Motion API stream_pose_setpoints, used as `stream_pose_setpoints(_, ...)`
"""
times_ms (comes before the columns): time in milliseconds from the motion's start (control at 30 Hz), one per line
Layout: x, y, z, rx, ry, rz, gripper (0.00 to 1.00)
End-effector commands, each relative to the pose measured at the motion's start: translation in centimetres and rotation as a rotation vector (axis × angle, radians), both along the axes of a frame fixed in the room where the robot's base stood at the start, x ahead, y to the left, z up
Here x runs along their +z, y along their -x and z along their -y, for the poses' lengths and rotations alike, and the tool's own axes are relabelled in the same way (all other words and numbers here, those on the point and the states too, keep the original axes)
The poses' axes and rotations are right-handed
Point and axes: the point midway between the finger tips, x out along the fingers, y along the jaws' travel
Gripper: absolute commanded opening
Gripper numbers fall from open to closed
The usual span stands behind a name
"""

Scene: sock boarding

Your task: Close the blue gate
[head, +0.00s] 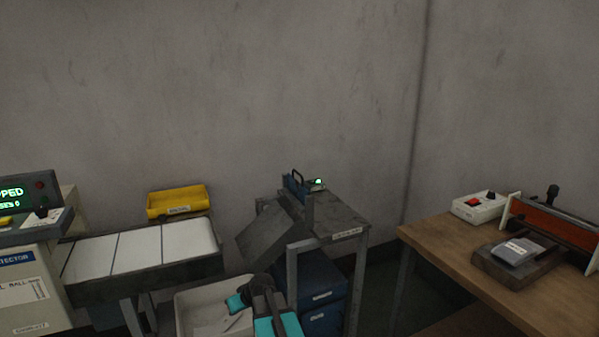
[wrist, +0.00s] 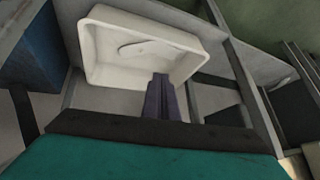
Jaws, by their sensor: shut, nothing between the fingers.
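My gripper (wrist: 160,82) shows in the wrist view with its dark fingers together and empty. The fingers point toward a white bin (wrist: 88,50). In the head view part of my teal and dark arm is above the right side of that bin (head: 185,306), and the fingertips cannot be made out. A blue piece with a dark handle (head: 297,187) stands on the small grey table at the centre. Blue drawers or boxes (head: 312,275) are below that table. I cannot tell which blue part is the gate, or its open or shut state.
A grey tilted panel (head: 262,234) slopes off the grey table (head: 345,212). A white-topped conveyor (head: 140,250) with a yellow tray (head: 178,200) behind it is left. A gap separates bench and grey table.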

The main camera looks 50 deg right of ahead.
Motion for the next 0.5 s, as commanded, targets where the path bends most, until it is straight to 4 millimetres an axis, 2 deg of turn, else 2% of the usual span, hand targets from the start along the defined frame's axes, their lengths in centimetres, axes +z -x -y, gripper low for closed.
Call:
stream_pose_setpoints(33, 3.0, -0.6, 2.1, -0.016, 0.018, 0.039, 0.00)
stream_pose_setpoints(233, 12.2, -2.0, 9.0, -0.062, 0.095, 0.183, 0.00)
stream_pose_setpoints(367, 18.4, -2.0, 13.5, -0.095, 0.153, 0.270, 0.00)
stream_pose_setpoints(500, 25.7, -1.3, 18.5, -0.133, 0.229, 0.362, 0.00)
